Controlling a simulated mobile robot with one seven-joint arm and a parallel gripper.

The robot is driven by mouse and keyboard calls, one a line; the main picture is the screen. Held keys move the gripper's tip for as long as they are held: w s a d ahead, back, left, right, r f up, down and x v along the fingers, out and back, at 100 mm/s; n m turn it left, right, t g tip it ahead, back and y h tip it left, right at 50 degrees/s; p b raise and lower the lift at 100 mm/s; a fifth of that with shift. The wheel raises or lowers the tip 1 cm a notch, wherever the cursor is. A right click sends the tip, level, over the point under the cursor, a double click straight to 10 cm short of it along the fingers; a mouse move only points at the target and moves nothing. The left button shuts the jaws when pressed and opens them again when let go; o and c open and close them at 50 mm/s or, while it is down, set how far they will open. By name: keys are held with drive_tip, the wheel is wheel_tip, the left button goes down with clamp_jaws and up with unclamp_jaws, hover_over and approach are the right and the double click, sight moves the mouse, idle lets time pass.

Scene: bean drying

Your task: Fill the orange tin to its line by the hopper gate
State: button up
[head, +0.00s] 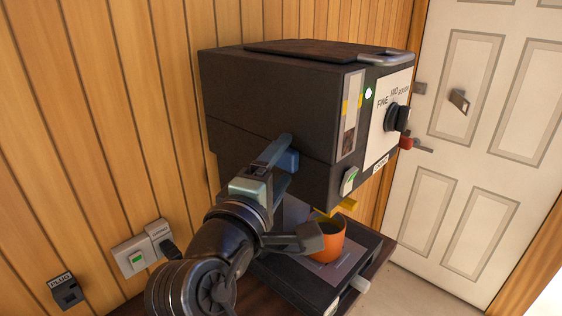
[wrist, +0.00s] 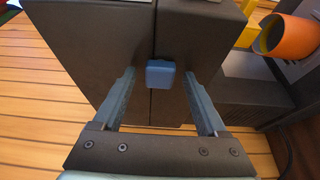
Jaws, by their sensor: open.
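The orange tin (head: 327,241) stands upright below a yellow spout (head: 345,207) under the dark machine. Its fill line cannot be made out, and the level inside is hidden. The tin also shows at the upper right of the wrist view (wrist: 287,38). A blue knob (head: 291,160), apparently the hopper gate's, sticks out of the machine's side. My gripper (head: 280,152) is open at that side. In the wrist view, the blue knob (wrist: 161,74) lies between the lines of my two fingertips (wrist: 160,78), with gaps on both sides. I see no contact.
The dark machine (head: 270,95) has a grind dial (head: 396,118), a red handle (head: 405,143) and a green-lit switch (head: 349,180). The tin stands on its low base (head: 290,284). A wood-panelled wall (head: 100,130) is close behind; a wall socket (head: 134,258) is at left.

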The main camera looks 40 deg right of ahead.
clamp_jaws()
idle(1.4)
